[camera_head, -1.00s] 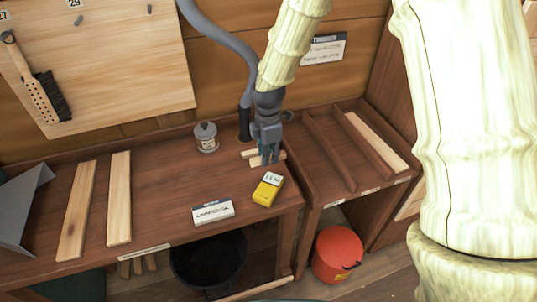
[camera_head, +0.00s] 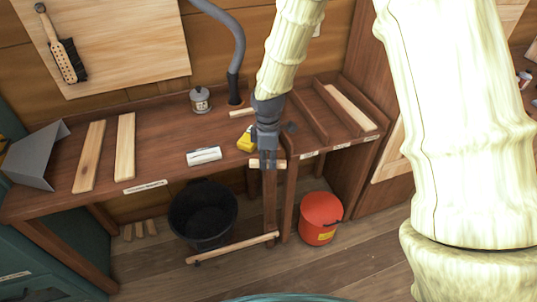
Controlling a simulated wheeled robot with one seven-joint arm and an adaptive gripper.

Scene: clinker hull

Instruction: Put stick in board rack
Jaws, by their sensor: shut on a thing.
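My gripper (camera_head: 268,162) points down and is shut on a short pale wooden stick (camera_head: 255,163), which pokes out on both sides of the fingers. It appears in front of the bench's front edge, left of the board rack; its exact height is unclear. The board rack (camera_head: 308,117) is a brown wooden tray with raised dividers at the right end of the bench. One long pale board (camera_head: 350,107) lies in its right-hand slot. A second short stick (camera_head: 242,112) lies on the bench behind my gripper.
A black bucket (camera_head: 203,215) and a red bucket (camera_head: 320,218) stand below.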

